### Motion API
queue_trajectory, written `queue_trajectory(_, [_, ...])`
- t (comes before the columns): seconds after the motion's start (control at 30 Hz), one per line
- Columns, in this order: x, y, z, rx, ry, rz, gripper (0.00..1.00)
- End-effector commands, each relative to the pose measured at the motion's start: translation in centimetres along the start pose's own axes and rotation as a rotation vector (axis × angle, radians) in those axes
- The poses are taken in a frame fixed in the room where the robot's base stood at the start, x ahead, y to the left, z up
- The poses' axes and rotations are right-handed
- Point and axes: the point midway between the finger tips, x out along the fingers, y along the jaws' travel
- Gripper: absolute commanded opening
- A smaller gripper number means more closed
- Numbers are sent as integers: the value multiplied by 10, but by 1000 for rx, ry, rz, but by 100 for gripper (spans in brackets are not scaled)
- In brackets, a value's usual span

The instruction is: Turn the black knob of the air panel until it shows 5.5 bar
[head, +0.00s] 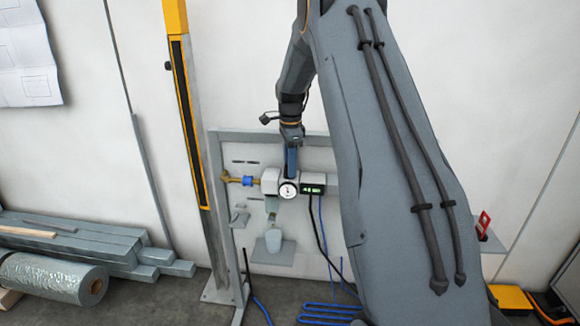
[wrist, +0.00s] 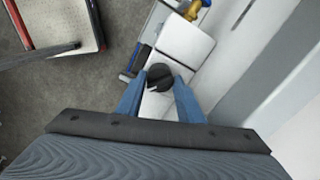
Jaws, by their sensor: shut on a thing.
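The air panel (head: 320,160) stands against the wall in the head view, with a round white gauge (head: 288,190) and a small green-lit display (head: 313,189) at the regulator. The readings are too small to tell. The black knob (wrist: 160,77) shows in the wrist view, with a pale mark on it, between the two blue fingers of my gripper (wrist: 158,92). My gripper also shows in the head view (head: 291,170), pointing down onto the regulator from above. It is shut on the knob. In the head view the knob is hidden behind the fingers.
A brass fitting with a blue part (head: 249,181) is left of the regulator. Blue hose (head: 330,312) lies coiled on the floor below. A yellow and black post (head: 187,110) stands left of the panel, with metal bars (head: 90,250) and a wrapped roll (head: 50,277) further left.

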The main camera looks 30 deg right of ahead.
Motion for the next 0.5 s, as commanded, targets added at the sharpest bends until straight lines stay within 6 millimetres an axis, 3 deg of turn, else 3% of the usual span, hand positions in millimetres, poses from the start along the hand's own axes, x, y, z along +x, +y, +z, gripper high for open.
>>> queue_trajectory(0.5, [0,0,0,450,21,0,11])
